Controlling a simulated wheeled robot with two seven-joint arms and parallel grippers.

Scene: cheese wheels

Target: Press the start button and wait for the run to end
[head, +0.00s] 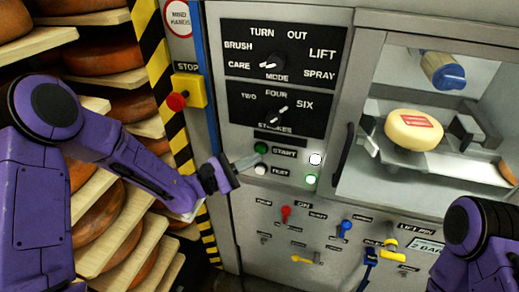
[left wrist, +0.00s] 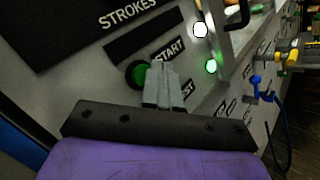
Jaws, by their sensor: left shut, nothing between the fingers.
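The green start button (head: 261,148) sits on the grey panel left of the START label. It also shows in the left wrist view (left wrist: 138,74), just left of the fingertips. My left gripper (head: 254,158) is shut and empty, its tips close to the panel by the start button; whether they touch it, I cannot tell. A white test button (head: 261,170) is just below. A white lamp (head: 315,159) and a green lamp (head: 311,180) are lit to the right. My right arm shows at the lower right, its gripper out of view.
A red stop button (head: 177,101) on a yellow box is at the left. A cheese wheel (head: 413,130) sits in the chamber at the right. Coloured valves, including a blue one (head: 346,226), line the lower panel. Shelves of cheese wheels (head: 103,55) fill the left.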

